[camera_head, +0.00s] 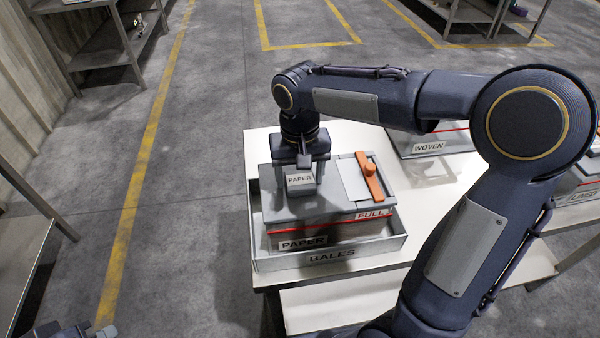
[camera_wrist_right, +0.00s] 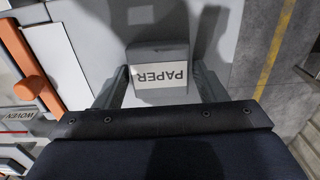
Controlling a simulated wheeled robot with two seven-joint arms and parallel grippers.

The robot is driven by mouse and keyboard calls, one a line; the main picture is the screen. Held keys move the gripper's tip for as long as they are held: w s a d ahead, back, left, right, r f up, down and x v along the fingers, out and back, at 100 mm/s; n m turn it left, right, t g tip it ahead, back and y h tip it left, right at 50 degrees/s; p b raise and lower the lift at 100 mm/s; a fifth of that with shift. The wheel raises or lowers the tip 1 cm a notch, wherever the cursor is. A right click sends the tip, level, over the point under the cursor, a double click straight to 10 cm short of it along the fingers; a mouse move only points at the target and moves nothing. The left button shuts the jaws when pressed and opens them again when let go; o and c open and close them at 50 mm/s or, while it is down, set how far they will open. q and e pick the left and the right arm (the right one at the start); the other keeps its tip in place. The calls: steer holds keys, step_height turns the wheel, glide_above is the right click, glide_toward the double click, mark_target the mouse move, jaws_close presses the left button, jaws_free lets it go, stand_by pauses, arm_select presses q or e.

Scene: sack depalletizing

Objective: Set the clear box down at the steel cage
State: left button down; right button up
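I cannot make out a clear box or a steel cage in either view. My right gripper (camera_head: 303,160) points down over a grey box (camera_head: 290,208) with a red stripe and the labels PAPER and FULL. Its fingers lie on either side of a small grey block (camera_wrist_right: 157,55) labelled PAPER on top of that box. In the right wrist view the fingertips come close to the block's sides; I cannot tell whether they press on it. My left gripper (camera_head: 105,331) only just shows at the bottom left edge; its opening is hidden.
The grey box sits inside a low grey tray (camera_head: 385,245) labelled BALES on a white table (camera_head: 425,205). An orange handle (camera_head: 369,176) lies on the box top. A box labelled WOVEN (camera_head: 430,147) stands behind. Metal shelves (camera_head: 100,50) stand far left. Floor left is clear.

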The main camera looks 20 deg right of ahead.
steer(key=shift+o, duration=1.4)
steer(key=shift+f, duration=0.15)
step_height(320, 180, up, 8)
steer(key=shift+r, duration=0.1)
steer(key=s+f+t+y, duration=0.2)
steer(key=s+f, duration=0.1)
steer(key=s, duration=0.6)
steer(key=s+d+f+n+t+y, duration=0.1)
steer(key=s+f+t, duration=0.2)
steer(key=s, duration=0.6)
steer(key=shift+s+d+f+t+y, duration=0.2)
steer(key=shift+d+f+t+y, duration=0.15)
steer(key=shift+f, duration=0.35)
